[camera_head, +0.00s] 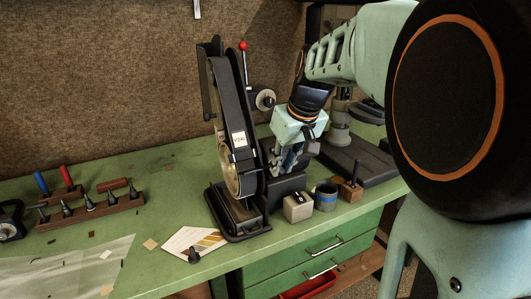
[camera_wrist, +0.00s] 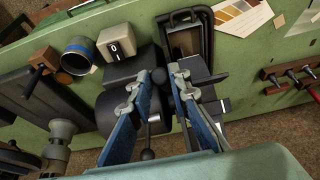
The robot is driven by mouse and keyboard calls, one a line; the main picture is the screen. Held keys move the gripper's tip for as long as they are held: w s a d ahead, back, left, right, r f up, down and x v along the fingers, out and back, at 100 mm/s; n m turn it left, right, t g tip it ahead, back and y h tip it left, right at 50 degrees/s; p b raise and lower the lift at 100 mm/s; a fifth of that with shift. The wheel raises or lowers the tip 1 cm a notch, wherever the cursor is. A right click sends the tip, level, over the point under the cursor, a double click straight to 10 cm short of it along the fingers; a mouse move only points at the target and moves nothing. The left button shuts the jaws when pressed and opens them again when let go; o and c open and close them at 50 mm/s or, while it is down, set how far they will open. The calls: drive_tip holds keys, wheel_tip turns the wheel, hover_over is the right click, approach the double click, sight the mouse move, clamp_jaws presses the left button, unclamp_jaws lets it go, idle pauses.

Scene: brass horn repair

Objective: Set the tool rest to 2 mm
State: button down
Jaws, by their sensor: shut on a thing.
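The belt sander (camera_head: 225,120) stands upright on the green bench, its black belt carrying a small pale label. My gripper (camera_head: 284,168) is low at its right side. A dark block and metal parts lie beyond the fingertips; I cannot tell which is the tool rest.
A grey-blue cup (camera_head: 326,197) and a wooden block with a peg (camera_head: 351,189) stand right of the display box. A color-striped card (camera_head: 194,243) lies in front of the sander. A wooden tool rack (camera_head: 90,211) is at left. A red-knobbed lever (camera_head: 243,47) rises behind the belt.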

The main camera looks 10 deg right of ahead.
drive_tip(key=shift+w+a+f, duration=0.3)
drive_tip(key=shift+w+f, duration=0.2)
drive_tip(key=shift+w, duration=0.35)
drive_tip(key=c, duration=1.8)
unclamp_jaws()
drive_tip(key=shift+w, duration=0.1)
drive_tip(key=v, duration=1.2)
